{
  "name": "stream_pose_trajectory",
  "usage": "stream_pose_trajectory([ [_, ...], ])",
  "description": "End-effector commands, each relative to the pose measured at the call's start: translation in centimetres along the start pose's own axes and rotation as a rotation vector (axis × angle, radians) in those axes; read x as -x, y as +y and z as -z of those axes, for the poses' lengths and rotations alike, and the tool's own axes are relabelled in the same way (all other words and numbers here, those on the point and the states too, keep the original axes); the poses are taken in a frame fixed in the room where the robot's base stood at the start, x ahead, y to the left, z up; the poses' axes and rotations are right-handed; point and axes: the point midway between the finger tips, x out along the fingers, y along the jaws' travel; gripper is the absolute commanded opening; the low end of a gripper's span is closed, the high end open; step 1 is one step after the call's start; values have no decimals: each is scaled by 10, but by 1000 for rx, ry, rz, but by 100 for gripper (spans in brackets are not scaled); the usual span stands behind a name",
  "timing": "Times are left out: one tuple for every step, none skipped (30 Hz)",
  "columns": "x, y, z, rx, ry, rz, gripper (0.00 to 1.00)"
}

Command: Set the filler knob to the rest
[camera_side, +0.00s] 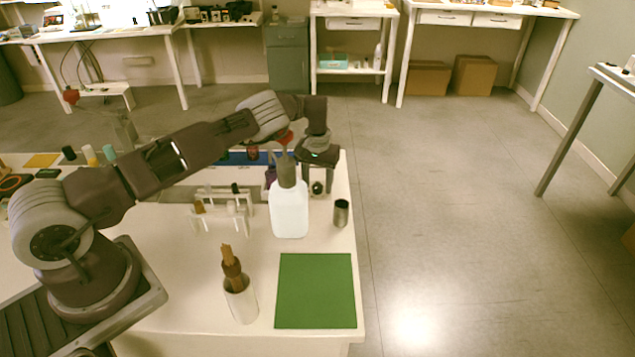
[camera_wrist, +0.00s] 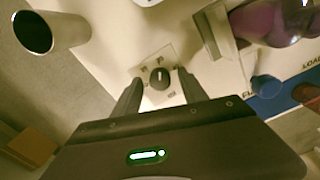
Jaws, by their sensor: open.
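The filler knob (camera_wrist: 160,78) is a dark round knob with a light pointer mark, on a pale square plate (camera_wrist: 168,55) with small labels around it. The mark points roughly toward the top of the wrist view. The labels are too small to read, so I cannot tell which one is the rest. In the side view the knob (camera_side: 317,188) shows small and dark behind the white bottle. My gripper (camera_wrist: 160,84) is open, with one finger on each side of the knob and visible gaps. In the side view my gripper (camera_side: 318,178) points down over it.
A white bottle with a dark cap (camera_side: 290,212) stands close to my gripper on the left. A metal cup (camera_side: 341,213) is at the right table edge, also in the wrist view (camera_wrist: 48,32). A rack of vials (camera_side: 222,212), a reed holder (camera_side: 241,300) and a green mat (camera_side: 316,291) are nearer.

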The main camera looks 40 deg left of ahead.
Motion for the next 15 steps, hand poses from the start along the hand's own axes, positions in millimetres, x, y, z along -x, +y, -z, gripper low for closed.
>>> stream_pose_trajectory([
  [0,0,0,0,0,0,50],
  [0,0,0,0,0,0,50],
  [0,0,0,0,0,0,50],
  [0,0,0,0,0,0,50],
  [0,0,0,0,0,0,44],
  [0,0,0,0,0,0,37],
  [0,0,0,1,0,0,31],
  [0,0,0,1,0,0,25],
  [1,0,0,1,0,0,17],
  [1,0,0,1,0,0,11],
  [1,0,0,1,0,0,5],
  [1,0,0,1,0,0,0],
  [1,0,0,1,0,0,0],
  [1,0,0,1,0,0,0],
  [1,0,0,1,0,0,0],
])
